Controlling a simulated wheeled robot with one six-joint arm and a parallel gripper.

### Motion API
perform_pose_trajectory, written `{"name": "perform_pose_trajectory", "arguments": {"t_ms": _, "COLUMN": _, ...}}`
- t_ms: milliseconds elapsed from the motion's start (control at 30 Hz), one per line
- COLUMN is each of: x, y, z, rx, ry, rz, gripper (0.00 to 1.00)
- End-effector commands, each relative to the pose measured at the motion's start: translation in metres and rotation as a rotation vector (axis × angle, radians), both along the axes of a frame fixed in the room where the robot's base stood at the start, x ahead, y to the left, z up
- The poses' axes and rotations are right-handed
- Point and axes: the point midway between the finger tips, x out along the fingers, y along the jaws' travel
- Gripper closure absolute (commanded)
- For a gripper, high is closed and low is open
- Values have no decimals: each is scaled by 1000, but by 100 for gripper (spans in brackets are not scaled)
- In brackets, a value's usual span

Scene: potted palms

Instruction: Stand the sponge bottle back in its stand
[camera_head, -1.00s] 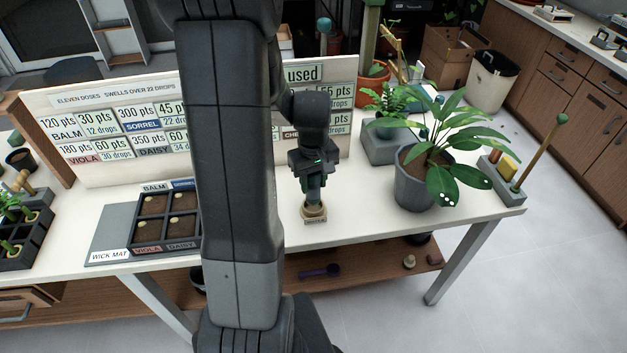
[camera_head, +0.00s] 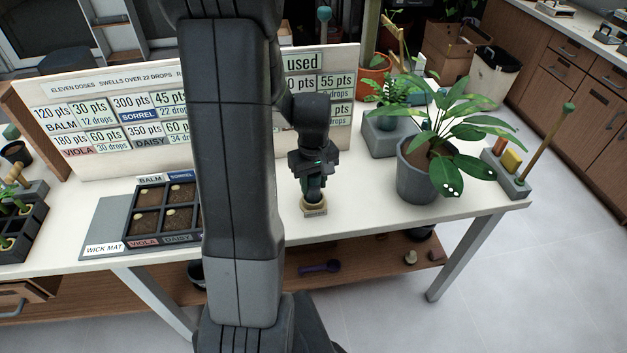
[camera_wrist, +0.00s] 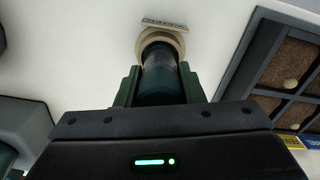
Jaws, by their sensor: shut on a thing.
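My gripper (camera_head: 314,186) is shut on the sponge bottle (camera_wrist: 162,72), a dark green and black cylinder held about upright. In the wrist view the fingers of my gripper (camera_wrist: 160,92) flank the bottle on both sides. The stand (camera_head: 315,209) is a small beige round holder with a label plate in front, on the white table. In the wrist view the stand (camera_wrist: 144,44) shows as a beige ring around the bottle's lower end. The bottle's foot appears to be at or inside the ring; how deep it sits is hidden.
A grey pot with a leafy plant (camera_head: 416,178) stands right of the stand. A seed tray (camera_head: 134,243) on the wick mat (camera_head: 98,226) lies to the left. A price board (camera_head: 110,170) stands behind. The table around the stand is clear.

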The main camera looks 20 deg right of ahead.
Motion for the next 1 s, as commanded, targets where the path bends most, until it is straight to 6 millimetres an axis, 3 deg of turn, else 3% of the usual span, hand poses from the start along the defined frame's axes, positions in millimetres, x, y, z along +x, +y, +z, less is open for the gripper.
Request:
{"name": "perform_pose_trajectory", "arguments": {"t_ms": 300, "x": 0, "y": 0, "z": -3, "rx": 0, "ry": 0, "rz": 0, "gripper": 89}}
{"name": "perform_pose_trajectory", "arguments": {"t_ms": 333, "x": 0, "y": 0, "z": -3, "rx": 0, "ry": 0, "rz": 0, "gripper": 61}}
{"name": "perform_pose_trajectory", "arguments": {"t_ms": 433, "x": 0, "y": 0, "z": -3, "rx": 0, "ry": -1, "rz": 0, "gripper": 42}}
{"name": "perform_pose_trajectory", "arguments": {"t_ms": 667, "x": 0, "y": 0, "z": -3, "rx": 0, "ry": 0, "rz": 0, "gripper": 38}}
{"name": "perform_pose_trajectory", "arguments": {"t_ms": 767, "x": 0, "y": 0, "z": -3, "rx": 0, "ry": 0, "rz": 0, "gripper": 18}}
{"name": "perform_pose_trajectory", "arguments": {"t_ms": 1000, "x": 0, "y": 0, "z": -3, "rx": 0, "ry": 0, "rz": 0, "gripper": 18}}
